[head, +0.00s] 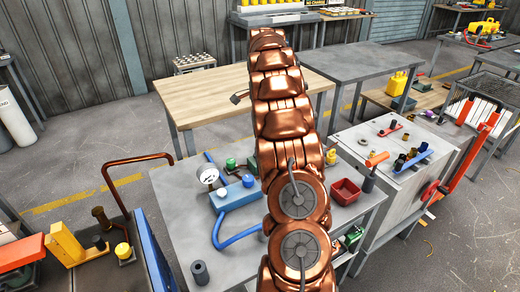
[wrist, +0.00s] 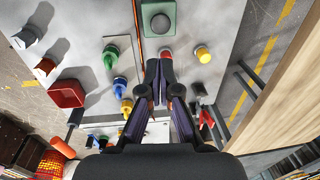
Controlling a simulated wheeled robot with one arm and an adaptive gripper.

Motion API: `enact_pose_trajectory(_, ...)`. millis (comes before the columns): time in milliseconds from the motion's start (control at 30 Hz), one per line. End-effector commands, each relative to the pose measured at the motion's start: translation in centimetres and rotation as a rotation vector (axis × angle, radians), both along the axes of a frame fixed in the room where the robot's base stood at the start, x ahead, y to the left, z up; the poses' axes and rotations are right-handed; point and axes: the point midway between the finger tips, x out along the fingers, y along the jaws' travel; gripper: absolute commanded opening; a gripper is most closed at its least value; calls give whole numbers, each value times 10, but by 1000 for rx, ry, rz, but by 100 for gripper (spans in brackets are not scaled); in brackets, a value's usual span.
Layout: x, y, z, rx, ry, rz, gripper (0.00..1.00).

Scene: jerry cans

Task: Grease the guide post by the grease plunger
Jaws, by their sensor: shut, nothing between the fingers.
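My gripper (wrist: 160,70) is shut and empty in the wrist view, above a grey worktop. Its fingertips overlap a small red-capped piece (wrist: 166,51) in the picture; I cannot tell whether they touch it. In the head view my arm hides the gripper. I cannot surely pick out the guide post or the grease plunger. An orange-handled tool with a dark cylinder (head: 370,180) stands near the worktop's right side; a similar orange and dark piece (wrist: 73,123) shows at lower left in the wrist view.
A red bin (head: 346,191) and a blue block with a gauge (head: 233,195) stand on the grey worktop (head: 180,238). Green, blue and yellow knobs (wrist: 126,106) line up left of my fingers. A green block (wrist: 158,18) lies beyond them. A wooden table (head: 200,97) stands behind.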

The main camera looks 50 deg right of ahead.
Motion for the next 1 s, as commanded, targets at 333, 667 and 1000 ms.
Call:
enact_pose_trajectory(333,1,-1,-24,1,4,-1,0)
enact_pose_trajectory(667,6,-4,-82,2,3,-1,0)
enact_pose_trajectory(1000,9,-5,-128,2,3,0,0)
